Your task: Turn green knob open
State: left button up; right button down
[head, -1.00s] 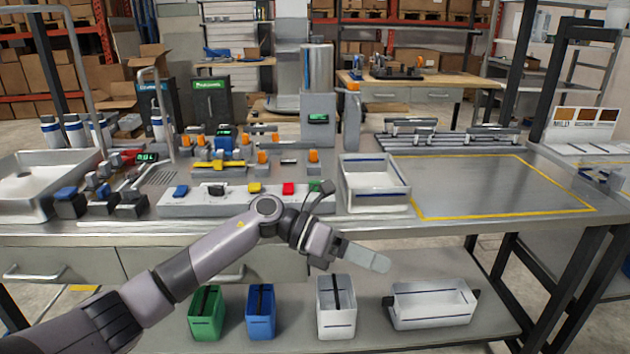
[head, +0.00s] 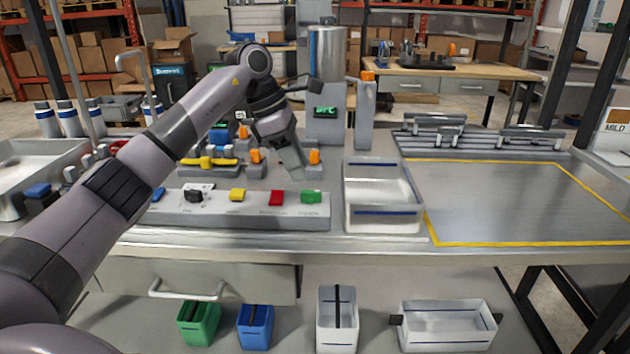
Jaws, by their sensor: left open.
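The green knob (head: 311,196) is at the right end of the pale control panel (head: 235,214), on the front part of the bench. It looks like a small block; its turn angle is too small to tell. My left gripper (head: 292,167) is open and points down over the bench, above and a little left of the green knob in the picture. It appears apart from the knob, and its fingers partly overlap the orange-topped fittings behind the panel. My right gripper does not show.
Red (head: 276,198), yellow (head: 237,195) and black (head: 194,195) knobs sit left of the green one. An orange-topped fitting (head: 315,160) stands behind it. A white tray (head: 382,219) stands just right of the panel. The yellow-outlined area (head: 520,200) is clear.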

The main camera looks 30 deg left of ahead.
aim_at(310, 191)
pick_arm(q)
jog(key=x, duration=0.6)
jog(key=shift+s, duration=0.1)
jog(key=shift+r, duration=0.1)
grip_shut()
